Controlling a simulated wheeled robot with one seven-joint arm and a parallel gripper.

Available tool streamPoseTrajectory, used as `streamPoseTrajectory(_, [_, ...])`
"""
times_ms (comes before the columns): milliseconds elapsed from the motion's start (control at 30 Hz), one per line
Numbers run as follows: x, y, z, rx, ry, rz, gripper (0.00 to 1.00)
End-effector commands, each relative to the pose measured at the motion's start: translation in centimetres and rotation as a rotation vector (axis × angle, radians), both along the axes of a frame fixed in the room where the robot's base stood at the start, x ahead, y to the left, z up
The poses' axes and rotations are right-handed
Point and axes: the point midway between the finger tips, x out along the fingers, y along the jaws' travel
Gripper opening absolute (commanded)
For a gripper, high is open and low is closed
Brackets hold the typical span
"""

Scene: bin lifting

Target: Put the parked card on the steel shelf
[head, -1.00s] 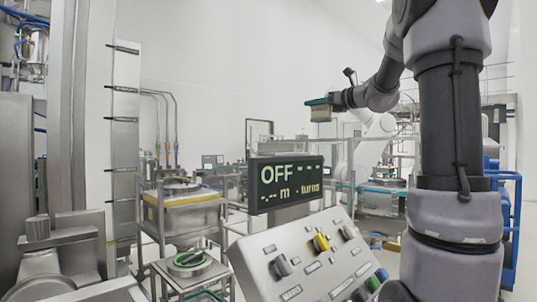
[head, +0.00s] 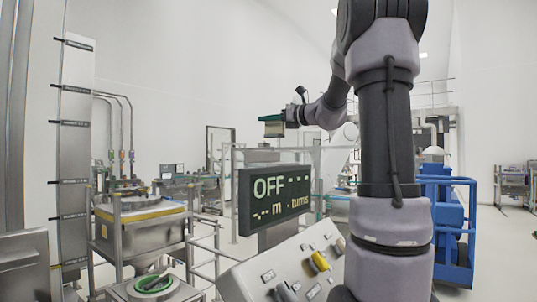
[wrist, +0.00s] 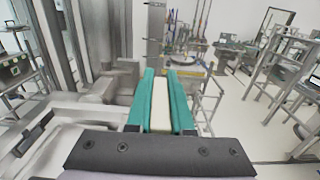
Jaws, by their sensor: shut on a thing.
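My gripper (wrist: 158,102) has teal fingers, and they are shut on a pale cream card (wrist: 160,107) that stands on edge between them in the wrist view. In the head view my gripper (head: 270,118) is held out high to the left of my arm. The card (head: 274,130) hangs below the teal fingers there, in free air and touching nothing else. I cannot tell which surface, if any, is the steel shelf.
A display reading OFF (head: 275,198) and a sloped control panel (head: 290,268) stand close in front. A steel bin with a yellow rim (head: 150,232) sits in a frame at left. A blue lift (head: 450,220) is at right. Pale floor is open at far right.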

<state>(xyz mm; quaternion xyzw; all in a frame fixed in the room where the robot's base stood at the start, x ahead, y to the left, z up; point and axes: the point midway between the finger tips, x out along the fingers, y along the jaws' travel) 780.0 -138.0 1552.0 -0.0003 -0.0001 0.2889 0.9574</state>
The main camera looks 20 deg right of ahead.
Motion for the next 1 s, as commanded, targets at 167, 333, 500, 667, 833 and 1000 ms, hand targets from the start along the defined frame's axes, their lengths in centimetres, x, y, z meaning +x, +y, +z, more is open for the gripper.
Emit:
streamPoseTrajectory(167, [0.0, 0.0, -3.2, 0.003, 0.003, -0.001, 0.00])
streamPoseTrajectory(333, [0.0, 0.0, -4.9, 0.001, 0.003, -0.001, 0.00])
streamPoseTrajectory(500, [0.0, 0.0, -7.3, 0.003, 0.003, 0.000, 0.00])
streamPoseTrajectory(667, [0.0, 0.0, -7.9, 0.000, 0.000, -0.001, 0.00])
streamPoseTrajectory(833, [0.0, 0.0, -7.9, 0.000, 0.000, -0.001, 0.00])
streamPoseTrajectory(1000, [0.0, 0.0, -8.2, 0.000, 0.000, -0.001, 0.31])
